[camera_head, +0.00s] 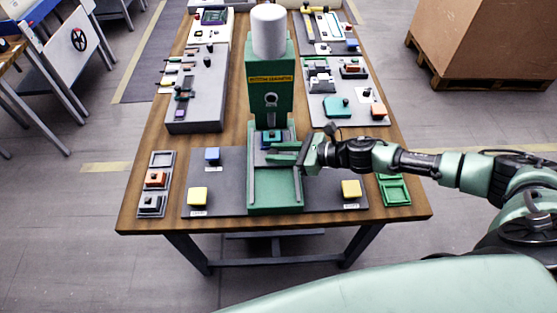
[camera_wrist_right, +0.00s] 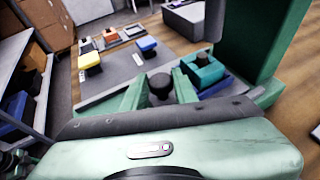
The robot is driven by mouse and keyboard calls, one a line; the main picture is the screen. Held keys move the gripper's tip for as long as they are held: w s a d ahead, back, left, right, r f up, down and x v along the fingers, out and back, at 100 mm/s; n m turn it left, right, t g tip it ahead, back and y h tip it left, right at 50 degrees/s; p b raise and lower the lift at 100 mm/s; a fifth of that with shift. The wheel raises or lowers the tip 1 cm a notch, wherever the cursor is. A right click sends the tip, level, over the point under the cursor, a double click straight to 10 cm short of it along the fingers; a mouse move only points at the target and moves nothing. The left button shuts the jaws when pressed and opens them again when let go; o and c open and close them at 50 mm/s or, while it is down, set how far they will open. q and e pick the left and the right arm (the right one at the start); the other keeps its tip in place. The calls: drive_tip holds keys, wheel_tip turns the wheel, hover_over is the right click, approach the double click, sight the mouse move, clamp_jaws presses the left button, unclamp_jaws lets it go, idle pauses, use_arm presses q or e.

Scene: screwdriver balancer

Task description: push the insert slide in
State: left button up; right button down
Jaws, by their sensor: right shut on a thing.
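The green press (camera_head: 270,95) stands at the middle of the table, with a white cylinder on top. Its insert slide (camera_head: 277,135) lies in the green base channel (camera_head: 262,190) under the press head, carrying a blue-and-teal block that also shows in the right wrist view (camera_wrist_right: 204,72). My right gripper (camera_head: 290,152) reaches in from the right, just in front of that block. In the right wrist view its fingers (camera_wrist_right: 160,92) are shut on a dark round knob (camera_wrist_right: 160,84), beside the teal block. The finger contact is partly hidden in the head view. My left gripper is not in view.
Yellow buttons stand at left (camera_head: 197,196) and right (camera_head: 351,189) of the base, and a blue block (camera_head: 212,155) at its left. A small tray (camera_head: 155,185) is at far left, a green tray (camera_head: 394,190) at right. Grey fixture boards line both sides behind.

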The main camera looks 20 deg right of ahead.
drive_tip(key=shift+w+d, duration=0.35)
drive_tip(key=shift+w, duration=0.5)
drive_tip(key=shift+r, duration=0.15)
drive_tip(key=c, duration=1.1)
unclamp_jaws()
drive_tip(key=shift+s+d, duration=0.15)
drive_tip(key=shift+d, duration=0.05)
drive_tip(key=b+v, duration=0.2)
drive_tip(key=v, duration=0.4)
drive_tip(key=shift+s+d+b, duration=0.1)
drive_tip(key=shift+s+b, duration=0.1)
drive_tip(key=shift+b, duration=0.15)
drive_tip(key=shift+s+d+r, duration=0.2)
drive_tip(key=shift+d+r, duration=0.05)
drive_tip(key=shift+r, duration=0.05)
